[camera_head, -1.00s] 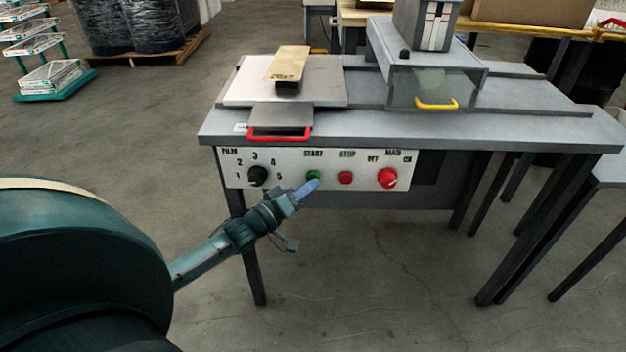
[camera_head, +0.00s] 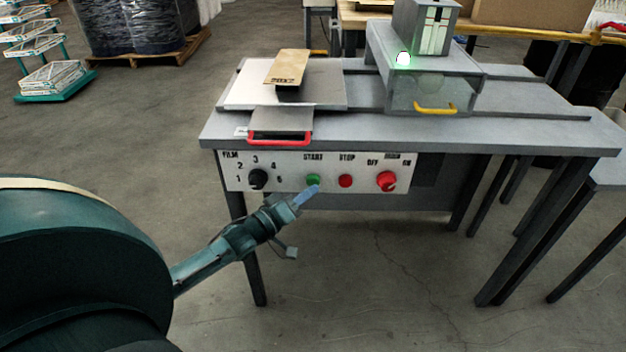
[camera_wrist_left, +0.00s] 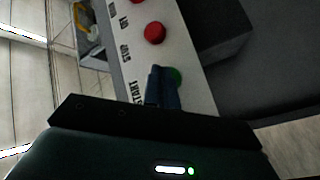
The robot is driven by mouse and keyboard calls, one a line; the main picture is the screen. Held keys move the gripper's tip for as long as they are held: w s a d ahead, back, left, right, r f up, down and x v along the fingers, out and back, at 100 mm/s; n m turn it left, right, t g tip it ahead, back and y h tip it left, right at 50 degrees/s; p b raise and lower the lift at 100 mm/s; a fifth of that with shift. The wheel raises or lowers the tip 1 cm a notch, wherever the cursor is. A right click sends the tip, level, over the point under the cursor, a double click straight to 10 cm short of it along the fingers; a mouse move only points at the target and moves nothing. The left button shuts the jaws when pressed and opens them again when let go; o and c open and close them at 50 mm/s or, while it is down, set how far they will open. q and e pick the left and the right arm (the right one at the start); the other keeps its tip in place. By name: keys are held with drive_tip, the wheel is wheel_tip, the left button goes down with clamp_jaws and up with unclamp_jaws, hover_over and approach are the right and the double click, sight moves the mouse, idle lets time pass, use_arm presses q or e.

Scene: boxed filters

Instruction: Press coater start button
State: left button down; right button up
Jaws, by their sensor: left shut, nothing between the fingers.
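The coater (camera_head: 540,133) is a grey table-like machine with a white control panel (camera_head: 333,183) on its front. The green start button (camera_head: 313,180) sits under the word START on this panel. My left gripper (camera_head: 316,189) is shut and empty, its blue-grey fingertips just below and in front of the start button. In the left wrist view the fingers (camera_wrist_left: 160,86) overlap part of the green button (camera_wrist_left: 176,75); I cannot tell whether they touch it. A lamp (camera_head: 403,58) on top of the coater glows green-white. My right gripper is not in view.
The red stop button (camera_head: 345,181), a red main switch (camera_head: 387,180) and a black film dial (camera_head: 258,178) share the panel. A red handle (camera_head: 279,139) juts out above it. Open floor lies in front of the coater.

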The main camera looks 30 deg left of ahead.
use_arm(q)
drive_tip(key=shift+s+d, duration=0.1)
drive_tip(key=shift+s, duration=0.1)
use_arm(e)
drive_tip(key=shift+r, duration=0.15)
use_arm(q)
drive_tip(key=s+d+p, duration=0.1)
drive_tip(key=s+p, duration=0.1)
drive_tip(key=s+d+p, duration=0.1)
drive_tip(key=s, duration=0.1)
drive_tip(key=shift+s+d, duration=0.1)
drive_tip(key=shift+d, duration=0.25)
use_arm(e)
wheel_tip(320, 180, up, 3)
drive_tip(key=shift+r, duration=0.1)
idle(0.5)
